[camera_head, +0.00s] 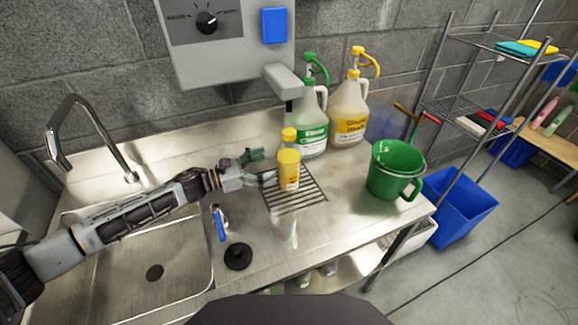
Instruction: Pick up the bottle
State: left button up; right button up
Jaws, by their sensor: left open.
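A small yellow bottle (289,170) with a yellow cap stands upright on the dark drain grate in the steel counter. My left gripper (266,178) reaches in from the left and is open. Its fingertips are at the bottle's left side; I cannot tell whether they touch it. My right gripper is not in view.
Two large pump jugs, one green-labelled (313,125) and one yellow (348,112), stand behind the bottle. A green bucket (388,172) is to the right. A clear glass (287,229) and a black stopper (238,256) are in front. A sink (150,272) is at left.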

aim_at(281, 161)
pick_arm(q)
jog(key=shift+p+x, duration=0.35)
jog(key=shift+x, duration=2.85)
jog(key=shift+w+d, duration=0.15)
jog(key=shift+d, duration=0.45)
jog(key=c, duration=1.2)
jog(key=shift+w+r, duration=0.1)
jog(key=c, duration=0.5)
jog(key=shift+o, duration=0.2)
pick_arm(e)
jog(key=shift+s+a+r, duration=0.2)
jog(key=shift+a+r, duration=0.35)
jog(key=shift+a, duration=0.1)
